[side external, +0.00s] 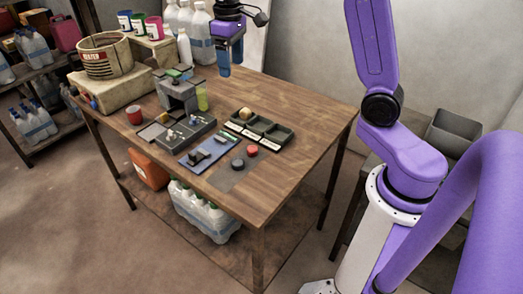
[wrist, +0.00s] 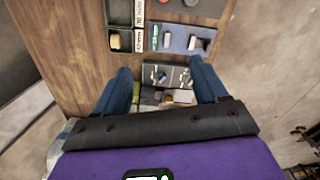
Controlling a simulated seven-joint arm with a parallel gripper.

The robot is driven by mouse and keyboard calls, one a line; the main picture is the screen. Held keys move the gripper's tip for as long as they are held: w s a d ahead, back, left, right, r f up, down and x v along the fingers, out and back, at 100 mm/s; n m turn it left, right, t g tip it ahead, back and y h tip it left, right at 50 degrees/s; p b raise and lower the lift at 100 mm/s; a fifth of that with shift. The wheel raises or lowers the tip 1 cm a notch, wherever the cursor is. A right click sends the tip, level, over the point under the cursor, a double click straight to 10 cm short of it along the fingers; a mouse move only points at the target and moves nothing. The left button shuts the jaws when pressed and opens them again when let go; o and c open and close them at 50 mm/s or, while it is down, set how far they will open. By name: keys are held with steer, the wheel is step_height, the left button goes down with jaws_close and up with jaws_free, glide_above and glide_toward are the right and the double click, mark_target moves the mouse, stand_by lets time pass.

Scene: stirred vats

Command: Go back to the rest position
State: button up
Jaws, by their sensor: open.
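My gripper (side external: 231,58) hangs above the far side of the wooden table (side external: 290,101), its blue fingers pointing down and clear of the tabletop. In the wrist view my gripper (wrist: 163,80) shows its two fingers spread wide apart, with nothing held between them. The grey control box (wrist: 158,73) and some smaller items lie below, in the gap between the fingers.
A compartment tray (side external: 283,136) holds a yellowish block. A blue plate (side external: 193,164), a red disc (side external: 252,150) and a black disc (side external: 237,164) lie nearer the front. A grey stand (side external: 178,95) and a basket-like vat (side external: 104,58) stand left. The table's right side is clear.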

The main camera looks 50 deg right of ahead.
steer(key=s+a+n, duration=0.2)
steer(key=s+a, duration=0.4)
steer(key=s, duration=0.2)
steer(key=s+f+n, duration=0.3)
steer(key=s, duration=0.9)
steer(key=s+f+n, duration=0.3)
steer(key=s+n, duration=0.1)
steer(key=s, duration=0.8)
steer(key=shift+s, duration=0.15)
